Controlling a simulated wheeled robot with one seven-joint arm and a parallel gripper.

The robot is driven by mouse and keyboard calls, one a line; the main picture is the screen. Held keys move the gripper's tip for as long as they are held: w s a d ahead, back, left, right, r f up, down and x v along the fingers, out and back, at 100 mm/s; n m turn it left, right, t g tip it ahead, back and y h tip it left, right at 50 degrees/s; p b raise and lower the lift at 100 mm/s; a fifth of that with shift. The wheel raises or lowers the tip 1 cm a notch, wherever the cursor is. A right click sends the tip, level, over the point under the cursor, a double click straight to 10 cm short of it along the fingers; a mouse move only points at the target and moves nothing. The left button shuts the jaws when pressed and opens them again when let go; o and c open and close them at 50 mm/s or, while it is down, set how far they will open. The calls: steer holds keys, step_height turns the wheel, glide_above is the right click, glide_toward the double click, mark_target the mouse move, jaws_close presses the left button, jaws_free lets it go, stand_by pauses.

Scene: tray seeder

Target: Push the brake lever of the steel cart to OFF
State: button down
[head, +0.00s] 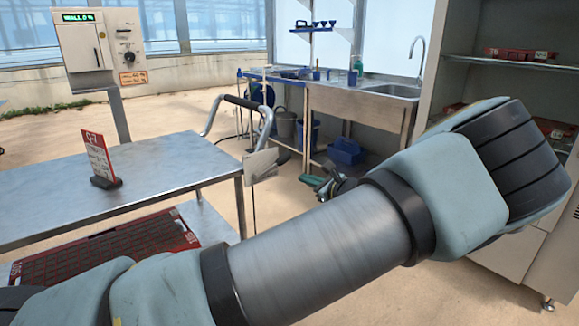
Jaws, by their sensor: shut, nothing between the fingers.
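The steel cart (150,165) stands at the left, with a flat grey top, a lower shelf and a push handle with a black grip (242,104) at its right end. A small pale plate (261,166) hangs at that end, with a thin dark rod below it. I cannot make out the brake lever or its ON and OFF marks for certain. My gripper (328,187) is small and dark, partly hidden behind my forearm, right of the cart's end and apart from the plate. It is shut and empty. A small green piece (312,181) shows at its tip; I cannot tell what it is.
A red sign (97,158) stands on the cart top, and a dark red tray (105,248) lies on the lower shelf. A sink bench (360,102) with blue bins is behind, shelving (510,52) at the right. A control box (102,45) stands behind the cart. Bare floor lies between.

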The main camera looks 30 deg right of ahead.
mark_target(274, 166)
steer(key=p+x, duration=0.1)
steer(key=x, duration=0.9)
steer(key=shift+s+a+r+p, duration=0.2)
steer(key=shift+s+r, duration=0.1)
steer(key=shift+r, duration=0.25)
steer(key=shift+s+a+r+p, duration=0.1)
steer(key=shift+s+r+p, duration=0.2)
steer(key=shift+r, duration=0.25)
steer(key=shift+s+a+r+p, duration=0.2)
steer(key=shift+s+r, duration=0.15)
steer(key=shift+r, duration=0.25)
